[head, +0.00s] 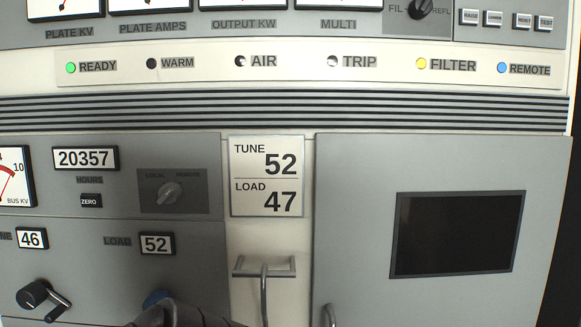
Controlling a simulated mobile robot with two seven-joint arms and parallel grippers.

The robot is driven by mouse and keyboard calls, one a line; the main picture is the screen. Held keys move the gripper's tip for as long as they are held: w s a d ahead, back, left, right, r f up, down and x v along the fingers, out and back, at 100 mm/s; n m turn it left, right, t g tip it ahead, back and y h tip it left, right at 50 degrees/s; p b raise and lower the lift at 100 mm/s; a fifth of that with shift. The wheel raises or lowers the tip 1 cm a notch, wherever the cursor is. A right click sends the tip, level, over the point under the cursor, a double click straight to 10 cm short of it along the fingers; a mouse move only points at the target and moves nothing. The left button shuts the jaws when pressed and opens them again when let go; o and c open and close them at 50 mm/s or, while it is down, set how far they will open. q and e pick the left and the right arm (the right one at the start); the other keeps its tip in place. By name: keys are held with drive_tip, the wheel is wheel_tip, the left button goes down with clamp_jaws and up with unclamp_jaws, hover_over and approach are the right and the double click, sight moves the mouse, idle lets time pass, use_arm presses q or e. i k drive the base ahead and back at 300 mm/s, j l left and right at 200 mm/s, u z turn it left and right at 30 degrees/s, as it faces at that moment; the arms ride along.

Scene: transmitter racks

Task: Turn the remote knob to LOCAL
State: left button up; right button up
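The remote knob (169,193) is a small grey rotary knob on a dark plate, with LOCAL at its upper left and REMOTE at its upper right. Its pointer seems to tilt to the upper right, toward REMOTE, but it is small and dim. The blue REMOTE lamp (502,68) is lit. A dark ridged shape, likely part of my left gripper or arm, rises from the bottom edge below the LOAD counter, well below the knob. Its fingertips cannot be made out. My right gripper does not show.
A black crank (32,294) sticks out at lower left. A blue round part (155,298) sits behind the dark shape. A hooked rod hangs from a bracket (264,267) right of it. A grey door (360,200) with a dark window fills the right. The space before the knob is clear.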

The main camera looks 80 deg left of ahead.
sight(172, 191)
drive_tip(key=u, duration=3.55)
